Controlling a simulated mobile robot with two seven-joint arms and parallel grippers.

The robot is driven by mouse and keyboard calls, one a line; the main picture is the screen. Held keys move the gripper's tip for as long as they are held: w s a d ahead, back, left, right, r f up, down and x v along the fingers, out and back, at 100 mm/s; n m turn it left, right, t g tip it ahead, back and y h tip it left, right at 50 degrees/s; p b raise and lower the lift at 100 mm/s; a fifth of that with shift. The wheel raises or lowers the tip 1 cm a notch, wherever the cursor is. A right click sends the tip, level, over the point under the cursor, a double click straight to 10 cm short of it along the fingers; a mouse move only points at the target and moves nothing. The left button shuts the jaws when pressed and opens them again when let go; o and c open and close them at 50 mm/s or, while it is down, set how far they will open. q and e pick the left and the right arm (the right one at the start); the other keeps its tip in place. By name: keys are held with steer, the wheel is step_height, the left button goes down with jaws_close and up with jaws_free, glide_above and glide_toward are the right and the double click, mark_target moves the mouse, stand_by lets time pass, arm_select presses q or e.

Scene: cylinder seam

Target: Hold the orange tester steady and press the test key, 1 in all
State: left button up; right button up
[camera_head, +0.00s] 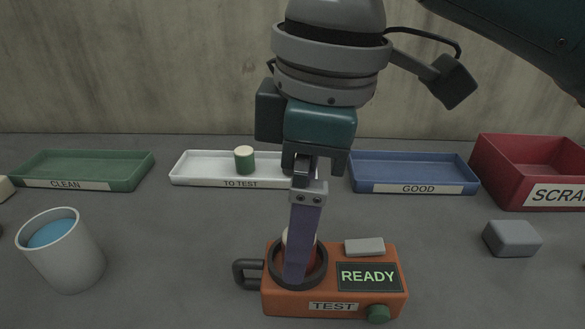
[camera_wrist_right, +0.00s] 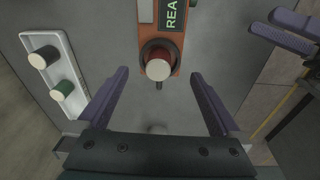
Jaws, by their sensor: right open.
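The orange tester (camera_head: 285,303) stands on the bench, its display reading READY. A cylinder (camera_wrist_right: 158,67) with a red body and pale top stands in the dark ring. My right gripper (camera_head: 297,280) points down in front of the ring in the head view; the right wrist view shows its fingers apart with nothing between them. My left gripper (camera_wrist_right: 283,30) shows only in the right wrist view, fingers apart and empty, away from the tester.
A white TO TEST tray (camera_head: 190,168) holds cylinders, one green (camera_head: 244,160). A green CLEAN tray (camera_head: 85,165), blue GOOD tray (camera_head: 415,170) and red SCRAP bin (camera_head: 520,165) line the back. A cup (camera_head: 65,255) stands left; a grey block (camera_head: 511,239) lies right.

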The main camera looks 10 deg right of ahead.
mark_target(316, 265)
steer(key=shift+d+r+n+g+h, duration=0.15)
steer(key=shift+d+r+g+h, duration=0.05)
steer(key=shift+d, duration=0.25)
steer(key=shift+d+r+n+g+h, duration=0.15)
steer(key=shift+d+r+g+h, duration=0.05)
steer(key=shift+d, duration=0.2)
steer(key=shift+d+f, duration=0.1)
steer(key=shift+f, duration=0.05)
step_height(316, 265, down, 10)
steer(key=shift+r, duration=0.25)
steer(key=shift+c, duration=0.2)
steer(key=c, duration=1.5)
arm_select(q)
jaws_close()
